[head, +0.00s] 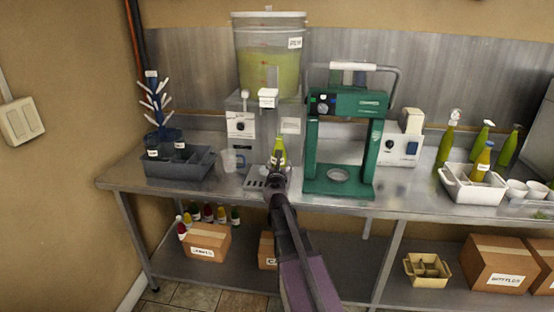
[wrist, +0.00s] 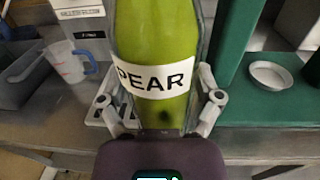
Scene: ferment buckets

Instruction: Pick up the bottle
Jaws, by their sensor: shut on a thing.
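A green bottle (wrist: 158,40) with a white label reading "PEAR" fills the middle of the wrist view. My gripper (wrist: 160,110) is shut on it, with a finger on each side of its lower part. In the head view the bottle (head: 279,152) shows just above my gripper (head: 273,172), in front of the dispenser. It looks upright. Its base is hidden by my gripper, so I cannot tell whether it touches the drip tray.
The dispenser (head: 240,126) stands behind, with a slotted drip tray (head: 256,183) below. A green press (head: 376,150) stands close on the right. A clear measuring cup (head: 229,160) and a dark bin (head: 172,165) are on the left. A white caddy (head: 470,190) stands far right.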

